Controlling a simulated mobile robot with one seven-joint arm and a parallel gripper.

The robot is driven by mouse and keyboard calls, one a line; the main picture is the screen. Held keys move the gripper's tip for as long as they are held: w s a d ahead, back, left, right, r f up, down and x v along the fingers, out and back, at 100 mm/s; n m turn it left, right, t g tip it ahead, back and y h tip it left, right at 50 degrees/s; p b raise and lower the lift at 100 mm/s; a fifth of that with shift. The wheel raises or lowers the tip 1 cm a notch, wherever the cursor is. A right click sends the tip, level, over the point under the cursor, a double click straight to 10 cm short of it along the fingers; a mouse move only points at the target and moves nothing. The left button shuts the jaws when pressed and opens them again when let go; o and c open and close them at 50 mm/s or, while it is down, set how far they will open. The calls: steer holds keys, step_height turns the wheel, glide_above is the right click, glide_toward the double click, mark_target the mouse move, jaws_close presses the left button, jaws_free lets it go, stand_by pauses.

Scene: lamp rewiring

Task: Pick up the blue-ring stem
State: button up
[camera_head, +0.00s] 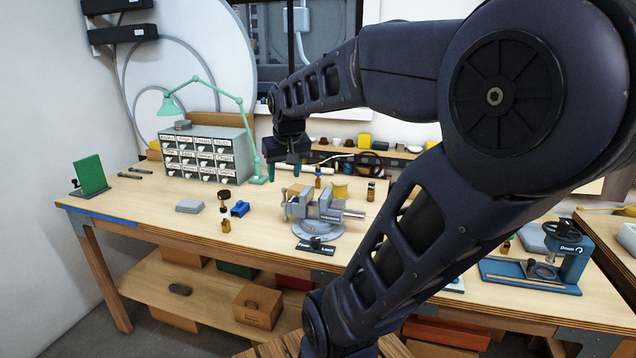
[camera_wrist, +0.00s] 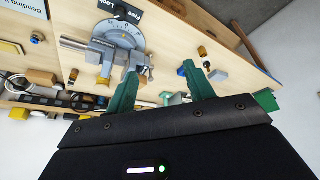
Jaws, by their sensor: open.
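Several small brass stems stand on the wooden workbench (camera_head: 150,200). My gripper (camera_head: 285,171) hangs above the bench behind the vise. Its green fingers also show in the wrist view (camera_wrist: 158,80), apart with nothing between them.
A grey vise (camera_head: 318,213) stands mid-bench, with another brass stem (camera_head: 317,178) behind it. A green lamp (camera_head: 240,110) and drawer cabinet (camera_head: 205,155) stand at the back left.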

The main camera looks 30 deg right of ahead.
steer(key=w+d+r+m, duration=0.15)
steer(key=w+d, duration=0.35)
steer(key=w, duration=0.8)
steer(key=m, duration=0.2)
glide_above(318, 168)
steer(key=s, duration=0.3)
step_height(318, 168, down, 15)
steer(key=shift+h, duration=0.4)
steer(key=x, duration=0.5)
steer(key=shift+w+a, duration=0.2)
steer(key=shift+w, duration=0.05)
steer(key=shift+a+x, duration=0.2)
steer(key=shift+x, duration=2.5)
steer(key=shift+s+f, duration=0.1)
steer(key=shift+s, duration=0.1)
steer(key=shift+c, duration=0.2)
jaws_close()
